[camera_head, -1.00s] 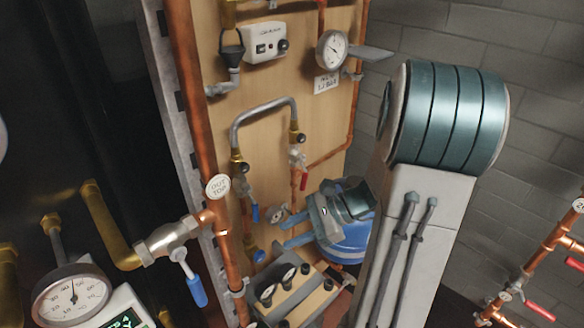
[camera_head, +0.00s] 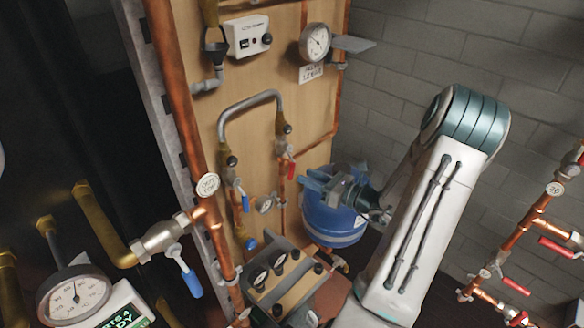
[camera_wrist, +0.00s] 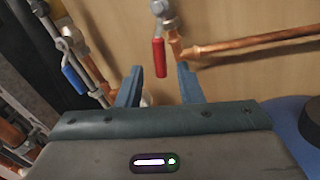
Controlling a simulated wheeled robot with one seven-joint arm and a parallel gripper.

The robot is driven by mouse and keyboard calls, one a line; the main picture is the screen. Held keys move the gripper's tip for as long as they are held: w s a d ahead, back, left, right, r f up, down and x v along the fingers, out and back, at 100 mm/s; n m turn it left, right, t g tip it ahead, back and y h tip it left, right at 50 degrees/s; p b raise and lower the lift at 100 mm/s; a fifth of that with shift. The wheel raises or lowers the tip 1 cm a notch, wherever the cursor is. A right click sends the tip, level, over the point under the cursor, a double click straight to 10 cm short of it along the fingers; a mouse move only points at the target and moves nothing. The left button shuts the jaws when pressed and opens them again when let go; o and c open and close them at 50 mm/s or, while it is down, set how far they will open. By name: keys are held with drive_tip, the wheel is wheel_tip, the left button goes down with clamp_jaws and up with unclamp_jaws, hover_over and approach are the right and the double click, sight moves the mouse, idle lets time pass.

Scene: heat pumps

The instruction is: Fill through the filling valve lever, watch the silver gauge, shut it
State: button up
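A valve with a red lever (camera_head: 291,170) sits on the board at the right end of a grey hose loop; the lever hangs down. A valve with a blue lever (camera_head: 245,203) hangs below the loop's left end. No label shows which is the filling valve. The silver gauge (camera_head: 315,42) is at the board's upper right, above a small sign; its reading is too small to tell. My gripper (camera_head: 306,180) is right of the red lever. In the wrist view its fingers (camera_wrist: 159,75) are apart and empty, with the red lever (camera_wrist: 159,57) showing beyond the gap.
A blue tank (camera_head: 335,222) stands behind and below my gripper. A manifold box (camera_head: 283,275) with gauges is below the board. Copper pipes with red levers (camera_head: 516,286) are at the right. A large dial gauge (camera_head: 75,295) and a blue-handled valve (camera_head: 188,280) are at the lower left.

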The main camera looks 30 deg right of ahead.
sight(292, 170)
drive_tip(key=p+x, duration=0.1)
drive_tip(key=x, duration=0.5)
drive_tip(key=shift+w, duration=0.15)
drive_tip(key=shift+c, duration=0.2)
clamp_jaws()
